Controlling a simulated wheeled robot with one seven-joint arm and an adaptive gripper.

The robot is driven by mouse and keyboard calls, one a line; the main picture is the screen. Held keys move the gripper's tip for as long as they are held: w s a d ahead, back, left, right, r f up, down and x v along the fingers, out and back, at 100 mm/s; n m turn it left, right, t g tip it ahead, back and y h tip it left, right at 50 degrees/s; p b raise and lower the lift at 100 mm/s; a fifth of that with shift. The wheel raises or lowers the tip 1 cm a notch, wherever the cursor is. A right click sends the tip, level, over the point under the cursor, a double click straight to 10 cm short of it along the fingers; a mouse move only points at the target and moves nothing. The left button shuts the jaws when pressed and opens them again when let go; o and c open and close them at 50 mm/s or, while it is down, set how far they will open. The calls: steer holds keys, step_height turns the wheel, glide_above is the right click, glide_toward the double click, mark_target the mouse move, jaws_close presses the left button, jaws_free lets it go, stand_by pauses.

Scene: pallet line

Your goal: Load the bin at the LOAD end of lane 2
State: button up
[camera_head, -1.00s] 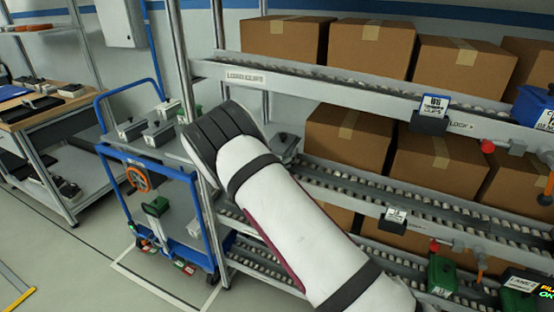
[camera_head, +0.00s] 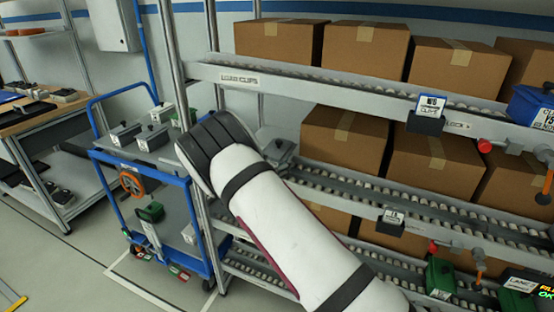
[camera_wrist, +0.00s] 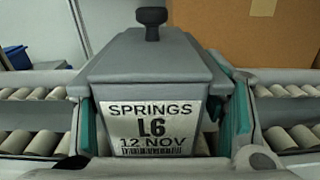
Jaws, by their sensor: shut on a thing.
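My gripper (camera_wrist: 162,125) is shut on a grey lidded bin (camera_wrist: 150,70) with a black knob. Its label (camera_wrist: 152,127) reads SPRINGS, L6, 12 NOV. Teal finger pads press on both sides of the bin. In the head view the bin (camera_head: 279,152) shows just right of my dark wrist, by the left end of the middle roller lane (camera_head: 345,183). My arm hides the fingers there. In the wrist view rollers (camera_wrist: 285,138) lie on both sides of the bin. Whether its base touches them is hidden.
Cardboard boxes (camera_head: 345,137) stand on the middle lane right of the bin, others on the top lane (camera_head: 330,81). A blue-framed cart (camera_head: 150,163) with several grey bins stands left of the rack. A workbench (camera_head: 40,117) is at far left.

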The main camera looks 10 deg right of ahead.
steer(key=shift+f, duration=0.15)
steer(key=o, duration=1.8)
steer(key=shift+f, duration=0.15)
steer(key=shift+s+a, duration=0.15)
steer(key=v, duration=1.1)
steer(key=shift+s+a, duration=0.2)
steer(key=shift+s, duration=0.05)
stand_by(1.6)
